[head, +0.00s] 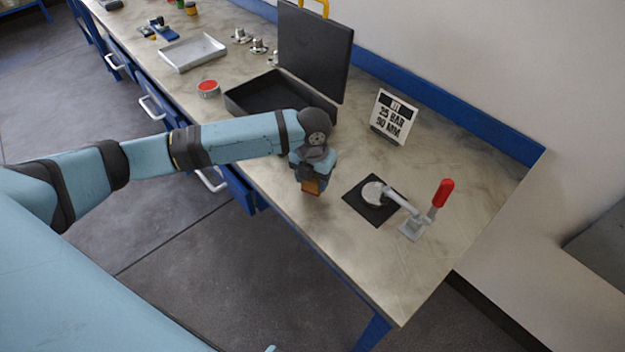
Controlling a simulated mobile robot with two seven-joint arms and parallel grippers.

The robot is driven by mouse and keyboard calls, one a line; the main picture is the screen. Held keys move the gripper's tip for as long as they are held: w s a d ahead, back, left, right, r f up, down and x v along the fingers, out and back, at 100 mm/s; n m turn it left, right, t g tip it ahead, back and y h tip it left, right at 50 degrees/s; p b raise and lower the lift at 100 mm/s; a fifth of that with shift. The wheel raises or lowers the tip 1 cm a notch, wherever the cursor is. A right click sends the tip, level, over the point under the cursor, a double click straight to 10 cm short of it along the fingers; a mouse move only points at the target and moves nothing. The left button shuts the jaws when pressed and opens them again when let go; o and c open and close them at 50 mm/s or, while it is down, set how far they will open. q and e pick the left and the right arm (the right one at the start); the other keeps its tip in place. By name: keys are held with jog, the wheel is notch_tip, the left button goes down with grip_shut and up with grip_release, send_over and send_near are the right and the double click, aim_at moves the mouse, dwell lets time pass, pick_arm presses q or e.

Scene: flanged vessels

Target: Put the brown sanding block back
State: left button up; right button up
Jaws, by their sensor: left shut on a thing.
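My left gripper (313,173) points down over the workbench near its front edge, left of the black mat. It is shut on the brown sanding block (312,187), of which only the lower part shows below the jaws. I cannot tell whether the block touches the bench top. My right gripper is out of view.
An open black case (316,50) stands behind my left wrist. A toggle clamp with a red handle (443,192) presses on a disc on the black mat (357,204). A sign (393,114) stands behind it. A metal tray (193,52) and a red-topped tin (208,88) sit further left. The bench's right front is clear.

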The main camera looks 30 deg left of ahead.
pick_arm(q)
jog(key=shift+f, duration=0.6)
jog(key=shift+f, duration=0.1)
jog(key=o, duration=0.9)
jog(key=shift+f, duration=0.1)
notch_tip(320, 180, up, 12)
jog(key=shift+r, duration=0.2)
